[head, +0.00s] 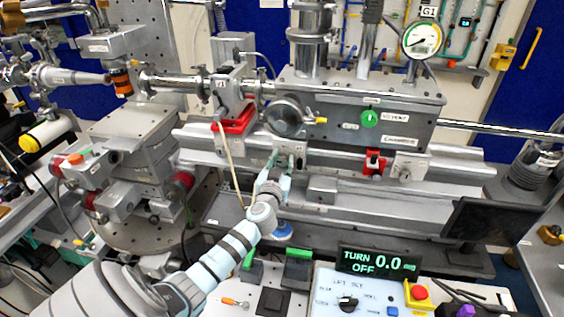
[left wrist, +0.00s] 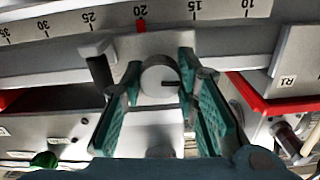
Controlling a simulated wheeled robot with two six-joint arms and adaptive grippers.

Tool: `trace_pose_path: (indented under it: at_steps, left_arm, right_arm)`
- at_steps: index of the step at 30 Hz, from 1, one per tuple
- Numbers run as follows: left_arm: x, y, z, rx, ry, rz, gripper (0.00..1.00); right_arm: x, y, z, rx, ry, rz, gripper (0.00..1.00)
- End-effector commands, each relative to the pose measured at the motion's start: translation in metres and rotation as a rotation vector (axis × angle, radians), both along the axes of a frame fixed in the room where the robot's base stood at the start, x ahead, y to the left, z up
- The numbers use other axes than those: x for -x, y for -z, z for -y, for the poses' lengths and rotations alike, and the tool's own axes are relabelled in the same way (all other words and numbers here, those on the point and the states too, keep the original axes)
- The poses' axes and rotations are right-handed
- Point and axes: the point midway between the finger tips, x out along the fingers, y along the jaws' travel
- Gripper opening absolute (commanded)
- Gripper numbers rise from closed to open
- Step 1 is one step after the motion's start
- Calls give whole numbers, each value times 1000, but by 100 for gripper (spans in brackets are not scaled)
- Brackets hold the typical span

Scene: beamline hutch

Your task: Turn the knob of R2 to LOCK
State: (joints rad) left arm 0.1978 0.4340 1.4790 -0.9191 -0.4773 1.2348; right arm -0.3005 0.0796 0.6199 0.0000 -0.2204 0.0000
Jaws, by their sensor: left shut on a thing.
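My left gripper (head: 278,165) reaches up to the front of the rail, below the round dial of the long grey chamber. In the left wrist view its green-padded fingers (left wrist: 160,95) are shut on a round grey knob (left wrist: 160,78), one finger on each side. A short dark line on the knob's face points right in that view. I cannot read an R2 label on the held knob's carriage, and the head view hides the knob behind the fingers. My right gripper is not in view.
A scale (left wrist: 110,20) with a red mark near 20 runs above the knob. An R1 label shows on a block (left wrist: 295,65) at the right. A red clamp (head: 375,163) sits farther right on the rail. A display (head: 376,263) reads TURN 0.0 OFF.

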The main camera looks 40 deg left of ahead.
Motion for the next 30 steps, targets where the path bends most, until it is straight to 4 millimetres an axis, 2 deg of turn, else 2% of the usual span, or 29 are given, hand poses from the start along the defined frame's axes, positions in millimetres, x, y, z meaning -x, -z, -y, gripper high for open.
trace_pose_path:
  at_steps: [13,30]
  left_arm:
    - [0,1,1,-313,1,-174,0]
    - [0,2,1,-786,0,-436,0]
  right_arm:
    - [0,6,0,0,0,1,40]
    - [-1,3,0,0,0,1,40]
